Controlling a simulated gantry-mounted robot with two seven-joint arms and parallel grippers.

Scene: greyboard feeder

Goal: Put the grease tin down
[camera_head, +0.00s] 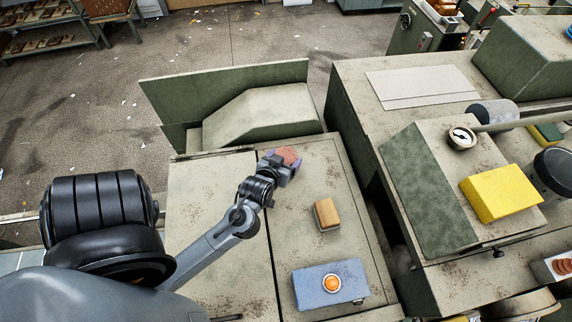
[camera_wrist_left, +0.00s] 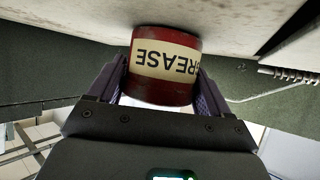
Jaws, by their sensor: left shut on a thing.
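The grease tin (camera_wrist_left: 166,65) is red with a cream label reading GREASE, upside down in the left wrist view. My left gripper (camera_wrist_left: 163,82) is shut on it, one purple finger on each side. In the head view the tin (camera_head: 289,155) shows as a reddish top between the fingers of my left gripper (camera_head: 281,163), over the far part of the worn grey machine top (camera_head: 210,195). I cannot tell whether the tin touches the surface. My right gripper is not in view.
A tan block (camera_head: 326,213) and a blue box with an orange button (camera_head: 331,285) sit on the same top, nearer. A green hood (camera_head: 262,115) stands behind. To the right is another machine with a gauge (camera_head: 462,138) and a yellow box (camera_head: 502,193).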

